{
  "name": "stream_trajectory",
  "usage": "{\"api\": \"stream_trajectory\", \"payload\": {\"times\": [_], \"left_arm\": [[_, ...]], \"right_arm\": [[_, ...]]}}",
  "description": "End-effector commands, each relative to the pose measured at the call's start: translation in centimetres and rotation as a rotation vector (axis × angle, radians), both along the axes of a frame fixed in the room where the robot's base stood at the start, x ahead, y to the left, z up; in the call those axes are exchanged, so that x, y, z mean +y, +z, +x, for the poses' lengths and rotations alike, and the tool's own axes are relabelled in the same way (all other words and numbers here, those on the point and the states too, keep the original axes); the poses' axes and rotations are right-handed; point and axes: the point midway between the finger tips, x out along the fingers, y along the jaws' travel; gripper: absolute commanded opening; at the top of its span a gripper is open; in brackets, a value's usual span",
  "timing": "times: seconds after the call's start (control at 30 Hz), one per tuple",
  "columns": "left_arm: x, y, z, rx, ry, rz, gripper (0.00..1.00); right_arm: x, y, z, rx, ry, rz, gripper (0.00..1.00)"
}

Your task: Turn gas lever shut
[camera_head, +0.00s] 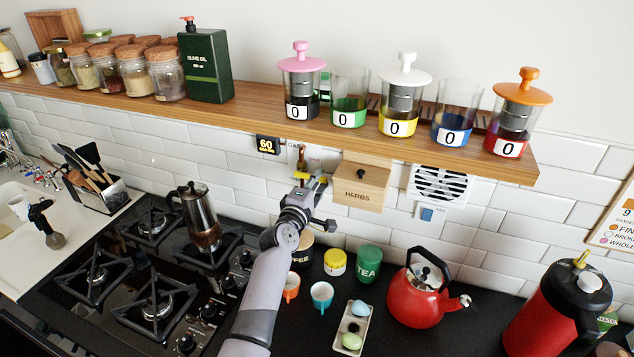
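A yellow lever (319,180) shows on the tiled wall under the shelf, below a brass-coloured fitting (302,160); I take it to be the gas lever. It looks roughly level, and part of it is hidden behind my gripper. My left gripper (310,193) is up at the wall, right at the lever. My arm rises to it from the bottom of the view. The fingers are small and overlap the lever, so I cannot tell whether they touch or grip it. My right gripper is not in view.
The herbs box (361,186) hangs close to the right of the gripper, under the wooden shelf (240,115). The hob (110,255) with a coffee pot (200,218) lies left of my arm. Cups, tins and a red kettle (415,296) stand on the counter to the right.

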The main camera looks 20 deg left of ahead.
Motion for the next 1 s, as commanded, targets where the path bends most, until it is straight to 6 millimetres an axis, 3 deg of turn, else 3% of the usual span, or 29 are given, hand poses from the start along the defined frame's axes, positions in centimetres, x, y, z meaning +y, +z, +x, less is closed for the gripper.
{"api": "stream_trajectory", "payload": {"times": [0.13, 0.57, 1.0], "left_arm": [[0.0, 0.0, 0.0, 0.0, 0.0, 0.002, 0.35], [0.0, -0.1, -0.8, 0.0, 0.0, 0.003, 0.35], [0.0, -0.1, -8.4, 0.001, 0.001, 0.003, 0.35]], "right_arm": [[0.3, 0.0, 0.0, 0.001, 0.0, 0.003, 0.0], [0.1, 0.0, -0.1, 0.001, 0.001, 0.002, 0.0], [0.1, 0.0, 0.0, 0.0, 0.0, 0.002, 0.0]]}}
